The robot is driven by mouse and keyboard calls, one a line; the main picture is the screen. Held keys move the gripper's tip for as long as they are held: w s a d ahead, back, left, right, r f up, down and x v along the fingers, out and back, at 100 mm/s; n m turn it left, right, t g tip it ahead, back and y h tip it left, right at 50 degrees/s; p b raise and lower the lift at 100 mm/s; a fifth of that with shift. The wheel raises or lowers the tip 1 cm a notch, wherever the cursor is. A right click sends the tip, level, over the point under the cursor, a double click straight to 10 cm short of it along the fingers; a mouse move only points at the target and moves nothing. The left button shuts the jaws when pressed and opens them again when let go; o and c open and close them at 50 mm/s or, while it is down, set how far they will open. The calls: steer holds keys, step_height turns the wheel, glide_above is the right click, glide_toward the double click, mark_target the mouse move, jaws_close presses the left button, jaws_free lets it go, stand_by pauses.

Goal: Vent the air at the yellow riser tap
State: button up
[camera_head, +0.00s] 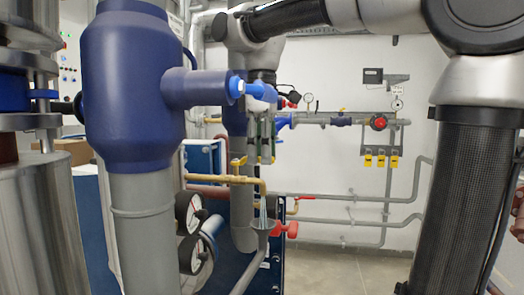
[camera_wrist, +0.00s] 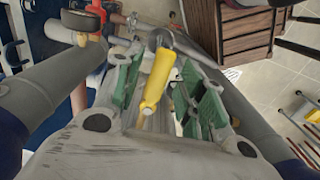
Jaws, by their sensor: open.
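The yellow riser tap has a yellow lever (camera_head: 238,161) on a brass pipe (camera_head: 215,179) in the head view. The pipe bends down at its right end. A pale bluish streak runs from its mouth into a grey funnel (camera_head: 263,223). My gripper (camera_head: 264,148) points down just right of the lever in the head view. In the wrist view the yellow lever (camera_wrist: 159,78) lies lengthwise between the green-padded fingers of my open gripper (camera_wrist: 166,90). Gaps show beside the lever; contact cannot be told.
A big blue-jacketed pipe (camera_head: 130,90) stands left of the tap. Two dial gauges (camera_head: 190,212) sit below it. A red-handled valve (camera_head: 285,229) is beside the funnel. Wall pipework with a red handwheel (camera_head: 378,123) is behind. Floor (camera_head: 330,270) shows clear at the lower right.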

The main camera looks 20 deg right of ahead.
jaws_close()
steer(key=shift+w, duration=0.1)
stand_by(0.3)
steer(key=w+n, duration=0.6)
steer(key=n, duration=0.7)
steer(key=shift+w, duration=0.3)
steer(key=shift+n, duration=0.3)
